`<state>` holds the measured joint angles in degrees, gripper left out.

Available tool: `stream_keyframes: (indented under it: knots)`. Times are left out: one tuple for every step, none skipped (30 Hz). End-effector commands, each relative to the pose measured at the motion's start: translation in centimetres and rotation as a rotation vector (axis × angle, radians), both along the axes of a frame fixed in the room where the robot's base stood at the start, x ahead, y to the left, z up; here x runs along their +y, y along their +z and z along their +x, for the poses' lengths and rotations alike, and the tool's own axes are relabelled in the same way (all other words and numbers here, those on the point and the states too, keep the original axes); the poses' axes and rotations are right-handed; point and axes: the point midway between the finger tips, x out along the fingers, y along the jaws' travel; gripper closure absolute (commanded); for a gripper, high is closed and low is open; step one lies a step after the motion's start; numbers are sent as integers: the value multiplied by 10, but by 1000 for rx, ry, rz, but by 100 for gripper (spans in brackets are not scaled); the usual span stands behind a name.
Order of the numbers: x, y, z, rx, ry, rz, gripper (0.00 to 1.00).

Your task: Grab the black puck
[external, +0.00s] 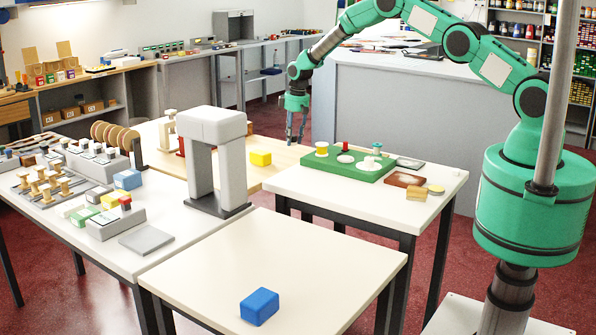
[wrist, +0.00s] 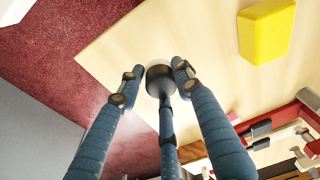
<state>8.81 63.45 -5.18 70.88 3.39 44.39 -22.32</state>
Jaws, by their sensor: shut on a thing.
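The black puck (wrist: 157,76) is a small dark round piece in the wrist view. It sits between the fingertips of my gripper (wrist: 159,82). The blue-grey fingers are closed in around it, one on each side and one below in the picture. In the external view my gripper (external: 296,130) points down over the right end of the pale wooden tabletop (external: 282,154). The puck is too small and too covered by the fingers to make out there. I cannot tell whether it touches the tabletop.
A yellow block (external: 260,158) lies on the wooden top left of my gripper; it also shows in the wrist view (wrist: 268,30). A green board (external: 348,163) with discs stands on the white table to the right. A grey arch (external: 212,160) stands left. A blue block (external: 259,306) lies in front.

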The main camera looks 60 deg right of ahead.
Motion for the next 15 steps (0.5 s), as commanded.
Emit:
stream_keyframes:
  knots:
    - [0, 10, 1, -3, 0, 0, 88]
    - [0, 15, 1, -3, 0, 0, 88]
    - [0, 22, 1, -3, 0, 0, 88]
    - [0, 26, 1, -2, 0, -1, 88]
    - [0, 30, 1, -2, 0, -1, 88]
    - [0, 35, 1, -1, 0, -1, 88]
    - [0, 39, 1, -2, 0, -1, 88]
    - [0, 43, 1, -2, 0, -1, 88]
    - [0, 47, 1, -2, 0, -1, 88]
    - [0, 50, 1, -1, 0, 0, 88]
    - [0, 52, 0, 0, 0, 0, 88]
    - [0, 55, 0, 0, 0, 0, 88]
    - [0, 56, 0, 0, 0, 0, 88]
    - [0, 58, 0, 0, 0, 0, 88]
    - [0, 59, 0, 0, 0, 0, 88]
